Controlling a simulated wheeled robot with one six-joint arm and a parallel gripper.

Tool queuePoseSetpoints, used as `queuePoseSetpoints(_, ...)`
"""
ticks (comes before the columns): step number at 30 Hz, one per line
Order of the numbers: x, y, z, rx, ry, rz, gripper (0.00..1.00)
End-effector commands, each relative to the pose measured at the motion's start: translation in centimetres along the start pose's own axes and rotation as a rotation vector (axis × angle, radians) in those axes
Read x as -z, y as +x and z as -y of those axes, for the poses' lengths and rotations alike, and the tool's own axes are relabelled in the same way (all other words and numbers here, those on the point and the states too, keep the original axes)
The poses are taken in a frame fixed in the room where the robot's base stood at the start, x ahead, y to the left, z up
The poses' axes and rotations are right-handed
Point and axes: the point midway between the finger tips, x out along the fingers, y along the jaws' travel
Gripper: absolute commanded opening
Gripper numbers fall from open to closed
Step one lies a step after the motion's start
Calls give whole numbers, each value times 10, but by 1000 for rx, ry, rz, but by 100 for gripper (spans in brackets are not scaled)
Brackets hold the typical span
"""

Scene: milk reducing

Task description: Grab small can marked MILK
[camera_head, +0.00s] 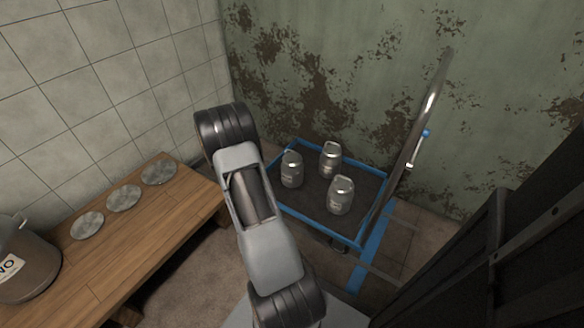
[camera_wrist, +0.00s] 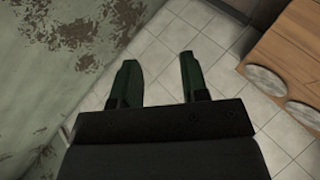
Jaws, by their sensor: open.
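Three small metal cans with handles stand upright on a blue-edged cart (camera_head: 303,223): a left can (camera_head: 291,170), a back can (camera_head: 330,160) and a front right can (camera_head: 340,195). Their markings are too small to read, so I cannot tell which says MILK. My gripper (camera_wrist: 157,82) shows in the wrist view with its two dark green fingers apart and nothing between them. It points toward the tiled surface and the wooden bench, and no can shows in that view. In the head view my arm rises left of the cart and the gripper is hidden.
A wooden bench (camera_head: 140,235) with three round metal discs (camera_head: 123,197) stands at the left. A large pot (camera_head: 25,262) with a label sits at its near end. The cart's metal handle (camera_head: 425,115) rises at its right. Dark metal framework (camera_head: 500,250) stands at the right.

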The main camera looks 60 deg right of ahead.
Motion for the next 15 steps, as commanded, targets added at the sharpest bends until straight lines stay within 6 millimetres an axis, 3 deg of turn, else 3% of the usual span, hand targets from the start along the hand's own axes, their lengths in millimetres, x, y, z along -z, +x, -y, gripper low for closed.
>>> queuePoseSetpoints(1, -27, 18, -7, -59, -43, 73, 41)
queuePoseSetpoints(6, -97, 48, -18, -203, -184, 274, 41)
queuePoseSetpoints(9, -124, 55, -21, -245, -240, 356, 41)
queuePoseSetpoints(15, -153, 76, -26, -276, -286, 426, 41)
